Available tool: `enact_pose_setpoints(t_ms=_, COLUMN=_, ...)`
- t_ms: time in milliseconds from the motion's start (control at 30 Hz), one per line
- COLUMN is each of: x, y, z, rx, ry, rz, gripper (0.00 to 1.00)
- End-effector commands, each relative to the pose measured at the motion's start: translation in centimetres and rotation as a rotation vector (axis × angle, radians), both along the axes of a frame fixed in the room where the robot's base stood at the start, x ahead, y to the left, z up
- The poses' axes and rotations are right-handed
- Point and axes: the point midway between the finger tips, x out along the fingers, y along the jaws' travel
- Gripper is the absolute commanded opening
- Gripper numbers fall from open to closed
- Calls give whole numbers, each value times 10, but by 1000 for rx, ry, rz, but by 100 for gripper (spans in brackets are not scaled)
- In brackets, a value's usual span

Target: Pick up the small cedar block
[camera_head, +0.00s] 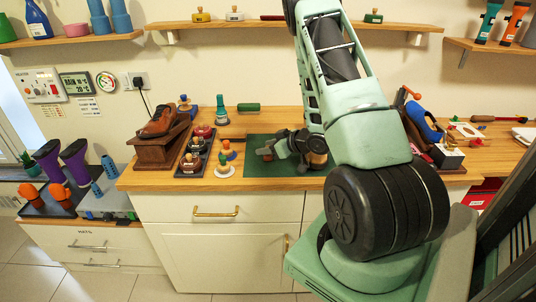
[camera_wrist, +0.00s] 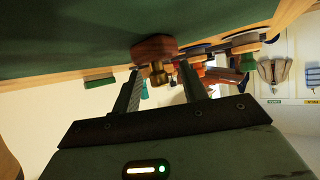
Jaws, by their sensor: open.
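My gripper (camera_head: 270,150) is low over the dark green mat (camera_head: 258,174) on the wooden counter, with its fingers toward the left. In the wrist view, where the scene hangs upside down, my gripper (camera_wrist: 160,85) has its two fingers spread apart. A reddish-brown wooden piece (camera_wrist: 153,46) with a brass-coloured stem shows at the mat, just beyond the gap between the fingers. I cannot tell whether it is the small cedar block. Nothing is clearly held. My arm hides part of the mat in the head view.
Left of the mat stand a dark tray (camera_head: 183,172) of small bottles and a brown shoe (camera_head: 160,120) on a wooden stand. Several knobbed pieces stand at the mat's left edge. A blue shoe (camera_head: 422,122) is at the right. A shelf (camera_head: 255,24) runs above.

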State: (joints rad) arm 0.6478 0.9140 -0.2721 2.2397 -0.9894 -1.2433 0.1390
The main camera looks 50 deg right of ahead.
Motion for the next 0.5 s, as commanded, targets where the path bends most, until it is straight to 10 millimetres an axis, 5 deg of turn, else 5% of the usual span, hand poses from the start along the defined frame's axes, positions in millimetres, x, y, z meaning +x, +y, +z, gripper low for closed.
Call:
enact_pose_setpoints(t_ms=67, x=0, y=0, z=0, rx=0, ry=0, rz=0, gripper=40)
enact_pose_setpoints(t_ms=200, x=0, y=0, z=0, rx=0, ry=0, rz=0, gripper=1)
enact_pose_setpoints(t_ms=500, x=0, y=0, z=1, rx=0, ry=-1, rz=0, gripper=0)
